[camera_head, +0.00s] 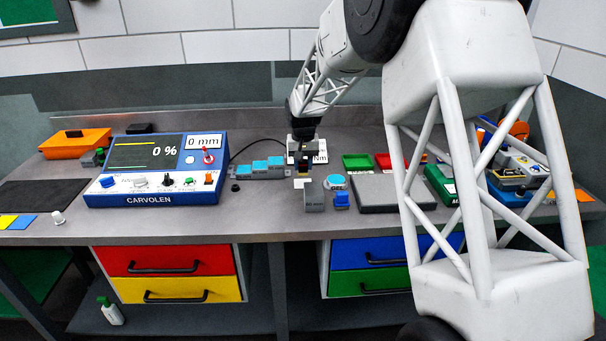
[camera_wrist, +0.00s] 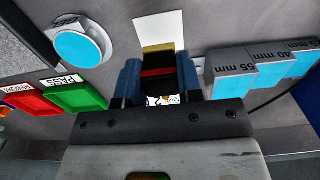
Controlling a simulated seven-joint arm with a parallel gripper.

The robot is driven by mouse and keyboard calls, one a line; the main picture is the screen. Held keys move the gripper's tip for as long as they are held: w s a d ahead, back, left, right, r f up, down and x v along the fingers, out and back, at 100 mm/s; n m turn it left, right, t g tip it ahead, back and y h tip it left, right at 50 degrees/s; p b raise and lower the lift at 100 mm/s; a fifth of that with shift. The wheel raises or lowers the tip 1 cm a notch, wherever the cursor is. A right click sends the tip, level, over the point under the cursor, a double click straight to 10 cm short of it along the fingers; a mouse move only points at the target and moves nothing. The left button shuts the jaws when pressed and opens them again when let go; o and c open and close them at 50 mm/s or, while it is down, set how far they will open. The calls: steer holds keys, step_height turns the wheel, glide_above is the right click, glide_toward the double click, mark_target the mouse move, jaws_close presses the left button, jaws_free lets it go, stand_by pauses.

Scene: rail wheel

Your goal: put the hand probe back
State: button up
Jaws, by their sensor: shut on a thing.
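My gripper (camera_wrist: 158,78) shows in the wrist view with its two blue fingers shut on a small block-like thing, which I take to be the hand probe (camera_wrist: 157,62). It has a yellow end, a dark body and a red band. In the head view my gripper (camera_head: 303,165) is low over the middle of the bench, behind a grey block (camera_head: 314,195). The probe is mostly hidden there by the fingers. I cannot tell whether it touches the bench or a holder.
Blue-topped grey gauge blocks (camera_wrist: 265,68) stand to one side, a round cyan-topped piece (camera_wrist: 82,45) to the other. Green (camera_wrist: 78,96) and red trays lie beyond it. The blue CARVOLEN console (camera_head: 160,170) is at left, a grey plate (camera_head: 375,193) at right.

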mark_target(303, 172)
steer(key=shift+f, duration=0.1)
steer(key=shift+f, duration=1.75)
steer(key=shift+f, duration=0.1)
steer(key=o, duration=1)
step_height(303, 172, up, 12)
steer(key=shift+r, duration=0.1)
